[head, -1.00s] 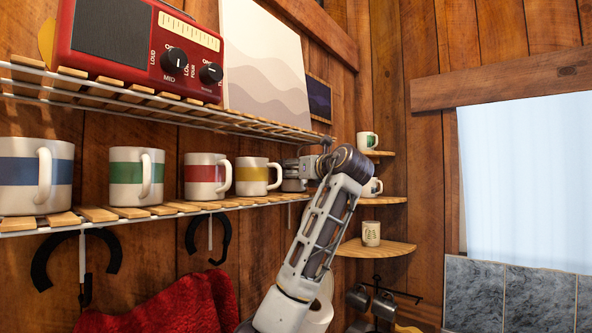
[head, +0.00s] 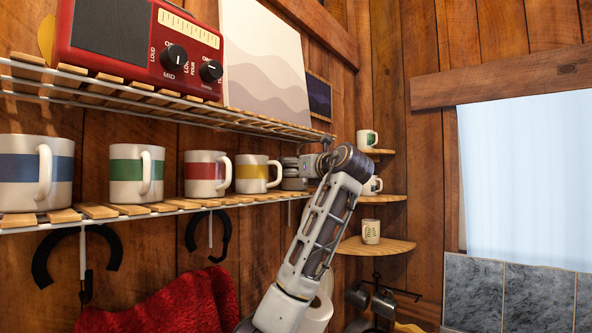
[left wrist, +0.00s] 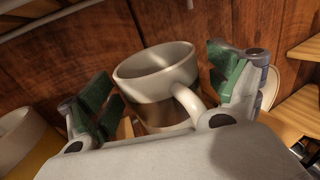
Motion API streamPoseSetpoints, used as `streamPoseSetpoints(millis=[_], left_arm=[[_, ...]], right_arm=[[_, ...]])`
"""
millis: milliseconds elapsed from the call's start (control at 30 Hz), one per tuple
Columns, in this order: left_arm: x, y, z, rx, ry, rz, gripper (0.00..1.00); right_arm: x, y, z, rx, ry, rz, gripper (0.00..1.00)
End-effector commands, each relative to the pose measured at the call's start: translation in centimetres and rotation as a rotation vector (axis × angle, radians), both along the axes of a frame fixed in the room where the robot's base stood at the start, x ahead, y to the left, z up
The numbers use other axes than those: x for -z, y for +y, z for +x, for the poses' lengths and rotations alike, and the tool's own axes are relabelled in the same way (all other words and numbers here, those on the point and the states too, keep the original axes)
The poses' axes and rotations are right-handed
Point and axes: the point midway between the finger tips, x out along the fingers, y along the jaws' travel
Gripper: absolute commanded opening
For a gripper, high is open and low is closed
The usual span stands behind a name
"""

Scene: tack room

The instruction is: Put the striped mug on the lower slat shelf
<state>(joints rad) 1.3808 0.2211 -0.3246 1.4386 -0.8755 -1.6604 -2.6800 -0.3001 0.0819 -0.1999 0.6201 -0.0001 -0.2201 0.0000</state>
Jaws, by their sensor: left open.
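A cream mug with a brown band (left wrist: 160,113) stands upright in the middle of the left wrist view, its handle toward the lower right. My left gripper (left wrist: 160,78) is open, with a green-padded finger on either side of this mug. In the head view the left gripper (head: 297,171) is at the right end of the lower slat shelf (head: 65,216), just right of the yellow-banded mug (head: 254,174). My right gripper is not in view.
Mugs banded blue (head: 28,168), green (head: 127,171) and red (head: 203,174) line the lower shelf. The upper slat shelf (head: 130,99) holds a red radio (head: 140,45). Corner shelves (head: 372,247) with small mugs stand beyond my arm. A red cloth (head: 165,306) is below.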

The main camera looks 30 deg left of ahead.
Motion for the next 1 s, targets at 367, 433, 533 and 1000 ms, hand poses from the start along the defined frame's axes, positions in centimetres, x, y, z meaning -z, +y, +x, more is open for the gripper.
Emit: streamPoseSetpoints(millis=[367, 433, 533, 1000], left_arm=[[-0.1, -2.0, -0.9, 0.002, -0.002, 0.0, 0.91], [-0.1, -2.7, -1.3, 0.002, -0.001, 0.0, 0.91], [-0.1, -4.0, -1.9, 0.002, -0.001, 0.0, 0.91], [-0.2, -9.8, -4.8, 0.002, -0.003, 0.001, 0.91]], right_arm=[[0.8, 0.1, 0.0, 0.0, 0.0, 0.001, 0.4], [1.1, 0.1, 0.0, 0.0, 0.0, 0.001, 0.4], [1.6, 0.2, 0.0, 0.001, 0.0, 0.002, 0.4], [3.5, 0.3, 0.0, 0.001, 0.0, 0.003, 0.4]])
